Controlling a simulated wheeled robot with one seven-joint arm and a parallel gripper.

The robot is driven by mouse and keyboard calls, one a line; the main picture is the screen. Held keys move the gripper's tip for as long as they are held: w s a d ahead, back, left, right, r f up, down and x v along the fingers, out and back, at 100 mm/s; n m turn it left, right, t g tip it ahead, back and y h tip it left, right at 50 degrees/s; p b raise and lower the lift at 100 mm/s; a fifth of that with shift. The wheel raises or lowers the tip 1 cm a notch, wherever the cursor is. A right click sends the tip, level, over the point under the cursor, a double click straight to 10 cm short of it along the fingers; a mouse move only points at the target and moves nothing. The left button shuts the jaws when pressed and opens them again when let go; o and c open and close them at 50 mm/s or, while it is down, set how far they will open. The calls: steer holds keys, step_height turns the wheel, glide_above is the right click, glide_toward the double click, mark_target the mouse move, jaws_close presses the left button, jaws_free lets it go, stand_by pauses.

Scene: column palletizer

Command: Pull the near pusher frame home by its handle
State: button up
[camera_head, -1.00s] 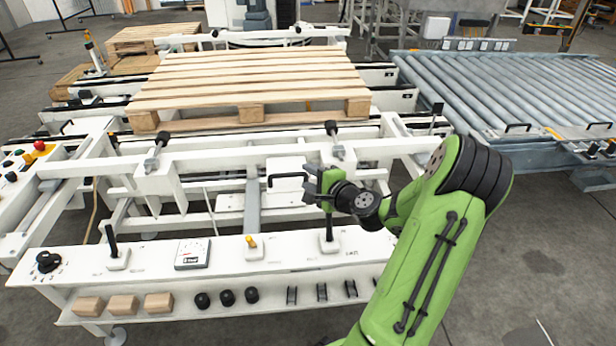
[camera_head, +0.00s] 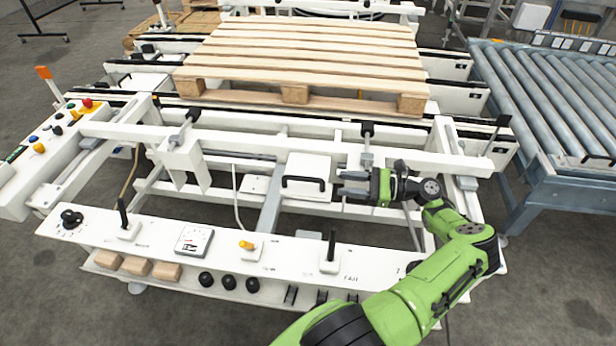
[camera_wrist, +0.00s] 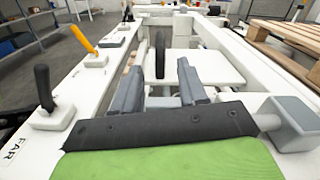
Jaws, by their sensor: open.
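The near pusher frame (camera_head: 250,142) is a white crossbeam with two black-tipped bumpers, in front of the wooden pallet (camera_head: 300,62). Its black bar handle (camera_head: 303,180) sits on a white plate at the frame's middle. My gripper (camera_head: 342,183) is right of the handle, its fingers pointing left towards it. In the wrist view, the open fingers (camera_wrist: 161,68) stand on either side of the handle's line. The handle (camera_wrist: 160,55) appears upright there, just beyond the fingertips. The jaws hold nothing, and a small gap shows between fingertips and handle in the head view.
A white front panel (camera_head: 215,250) with upright black levers, a gauge and a yellow-tipped switch runs below my gripper. A button console (camera_head: 45,145) stands left. A roller conveyor (camera_head: 545,110) is at right. Wooden blocks and black knobs lie on the lower shelf.

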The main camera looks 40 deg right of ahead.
mark_target(318, 180)
steer(key=b+x, duration=0.1)
steer(key=x, duration=1)
jaws_close()
